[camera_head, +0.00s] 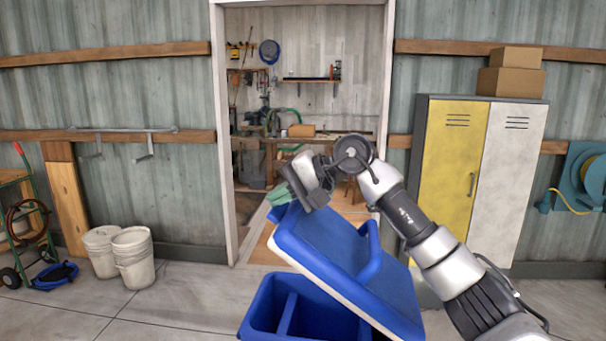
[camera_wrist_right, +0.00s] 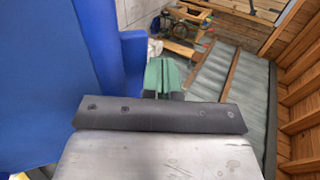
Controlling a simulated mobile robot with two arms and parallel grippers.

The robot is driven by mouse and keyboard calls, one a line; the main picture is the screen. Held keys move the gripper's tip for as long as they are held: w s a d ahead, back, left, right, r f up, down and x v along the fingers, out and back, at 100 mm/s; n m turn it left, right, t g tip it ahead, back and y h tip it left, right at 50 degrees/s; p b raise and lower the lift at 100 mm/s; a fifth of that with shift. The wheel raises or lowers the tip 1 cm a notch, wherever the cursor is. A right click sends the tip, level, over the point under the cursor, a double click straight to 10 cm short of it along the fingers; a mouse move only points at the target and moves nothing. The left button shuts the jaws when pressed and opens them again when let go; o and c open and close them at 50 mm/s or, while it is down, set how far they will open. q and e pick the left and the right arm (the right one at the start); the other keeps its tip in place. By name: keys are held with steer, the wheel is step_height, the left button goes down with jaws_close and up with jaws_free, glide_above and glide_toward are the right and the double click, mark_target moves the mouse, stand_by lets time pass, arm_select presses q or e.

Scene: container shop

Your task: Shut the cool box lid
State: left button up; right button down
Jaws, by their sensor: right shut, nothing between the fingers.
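The blue cool box (camera_head: 259,307) stands open in front of me at the bottom of the head view, with a divider inside. Its lid (camera_head: 322,238) is blue with a white rim and a raised handle. The lid is tilted up, high at the upper left and low at the right. My right gripper (camera_head: 278,196) is shut and empty, with green fingertips, at the lid's raised upper edge. In the wrist view the shut fingertips (camera_wrist_right: 163,75) are just right of the blue lid (camera_wrist_right: 95,50); I cannot tell whether they touch it. My left gripper is not in view.
Yellow and white lockers (camera_head: 452,165) with cardboard boxes (camera_head: 511,80) on top stand behind at the right. White buckets (camera_head: 133,257) and a hand truck (camera_head: 35,215) stand at the left. A doorway opens onto a workbench (camera_head: 300,142). The floor left of the box is clear.

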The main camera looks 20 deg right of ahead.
steer(key=w+a+f+g+h+b, duration=0.1)
steer(key=a+f, duration=0.3)
steer(key=f, duration=0.7)
steer(key=w+a+f+g+h+b, duration=0.2)
steer(key=w+a+f+h+b, duration=0.1)
steer(key=f, duration=0.8)
steer(key=shift+w+a+h, duration=0.35)
steer(key=shift+a+h, duration=0.35)
steer(key=shift+a, duration=0.1)
